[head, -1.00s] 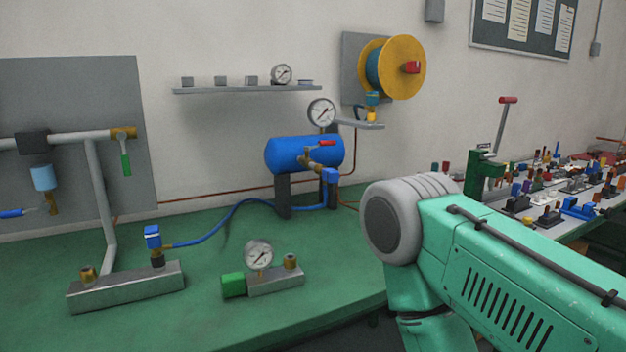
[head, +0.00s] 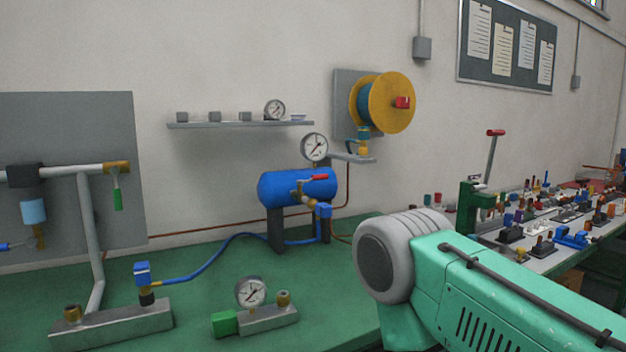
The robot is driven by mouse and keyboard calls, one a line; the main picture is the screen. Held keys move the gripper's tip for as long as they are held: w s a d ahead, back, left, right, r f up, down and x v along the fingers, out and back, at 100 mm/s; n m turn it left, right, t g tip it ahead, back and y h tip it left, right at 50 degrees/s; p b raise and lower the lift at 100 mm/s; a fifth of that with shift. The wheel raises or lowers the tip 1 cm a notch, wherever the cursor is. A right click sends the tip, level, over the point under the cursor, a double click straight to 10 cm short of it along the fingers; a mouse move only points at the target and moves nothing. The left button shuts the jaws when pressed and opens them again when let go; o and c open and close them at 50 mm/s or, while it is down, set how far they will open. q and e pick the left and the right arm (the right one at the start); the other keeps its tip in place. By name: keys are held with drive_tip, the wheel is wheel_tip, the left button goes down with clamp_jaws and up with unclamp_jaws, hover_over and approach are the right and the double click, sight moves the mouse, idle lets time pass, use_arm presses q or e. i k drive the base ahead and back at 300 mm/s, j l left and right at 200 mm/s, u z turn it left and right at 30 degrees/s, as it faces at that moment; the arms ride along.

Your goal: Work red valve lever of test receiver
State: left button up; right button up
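The test receiver (head: 283,188) is a blue horizontal tank on dark legs at the back of the green bench. Its red valve lever (head: 319,177) sits on a brass valve at the tank's front right, lying roughly level. A round gauge (head: 314,147) stands above the tank. A blue hose runs from the blue fitting (head: 323,210) under the valve. A green and grey link of my arm fills the lower right, apart from the receiver in the picture. Neither gripper shows in the head view.
The green bench (head: 345,290) has free room right of the small gauge block (head: 255,315). A metal manifold block (head: 110,325) stands at the front left. A yellow hose reel (head: 388,102) and a shelf (head: 240,124) are on the wall. A cluttered table (head: 545,258) stands at right.

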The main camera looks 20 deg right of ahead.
sight(323, 176)
drive_tip(key=l+u, duration=0.3)
drive_tip(key=l, duration=0.35)
drive_tip(key=k+l+u, duration=0.15)
drive_tip(key=l+u, duration=0.15)
drive_tip(key=l, duration=0.35)
